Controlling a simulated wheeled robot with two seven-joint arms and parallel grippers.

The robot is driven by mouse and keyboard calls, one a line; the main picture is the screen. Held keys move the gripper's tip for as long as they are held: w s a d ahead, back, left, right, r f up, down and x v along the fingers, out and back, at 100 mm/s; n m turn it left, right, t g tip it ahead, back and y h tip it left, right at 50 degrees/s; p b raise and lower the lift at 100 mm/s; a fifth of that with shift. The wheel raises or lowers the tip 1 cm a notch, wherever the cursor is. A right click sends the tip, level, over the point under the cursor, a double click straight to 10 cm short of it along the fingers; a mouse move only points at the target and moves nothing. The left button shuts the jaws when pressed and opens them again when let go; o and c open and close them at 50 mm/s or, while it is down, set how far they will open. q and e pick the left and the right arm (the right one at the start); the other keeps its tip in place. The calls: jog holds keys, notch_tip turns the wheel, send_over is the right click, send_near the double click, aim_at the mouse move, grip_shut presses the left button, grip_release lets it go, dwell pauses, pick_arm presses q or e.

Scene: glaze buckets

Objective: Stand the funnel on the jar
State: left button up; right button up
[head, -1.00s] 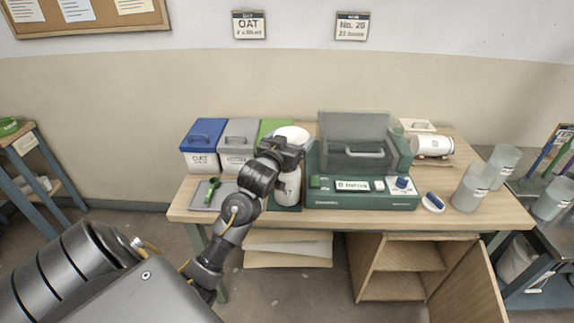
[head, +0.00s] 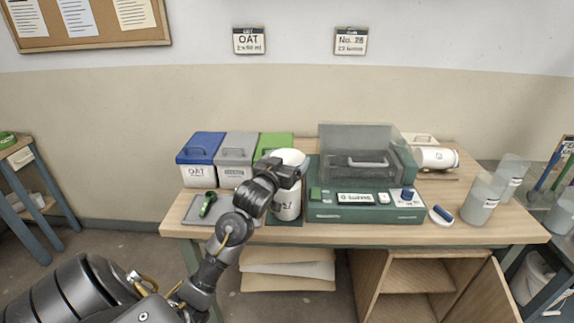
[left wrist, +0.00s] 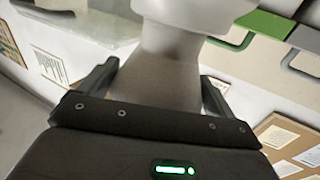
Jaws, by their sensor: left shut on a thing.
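The white funnel (head: 291,157) is above the white jar (head: 286,208) in the head view, its wide end up. My left gripper (head: 287,174) is shut on it, in front of the jar's upper part. In the left wrist view, the funnel (left wrist: 165,80) sits between the two fingers of my left gripper (left wrist: 160,90). It narrows towards the wide white jar (left wrist: 190,10) at the top edge. The funnel is over the jar's mouth or very near it; I cannot tell whether they touch. My right gripper is not in view.
A green case (head: 365,213) with a raised lid stands close right of the jar. Blue (head: 196,175), grey (head: 235,177) and green (head: 274,145) lidded buckets stand behind left. A tray (head: 224,206) lies left. Beakers (head: 481,205) stand at the right end.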

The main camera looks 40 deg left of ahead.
pick_arm(q)
jog(key=shift+f, duration=0.15)
jog(key=o, duration=0.8)
jog(key=v, duration=1.2)
jog(key=shift+a+b, duration=0.25)
jog(key=shift+b, duration=0.2)
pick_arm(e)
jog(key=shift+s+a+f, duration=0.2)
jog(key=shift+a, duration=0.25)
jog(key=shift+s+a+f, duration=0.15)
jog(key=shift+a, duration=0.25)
pick_arm(q)
jog(key=shift+s, duration=0.1)
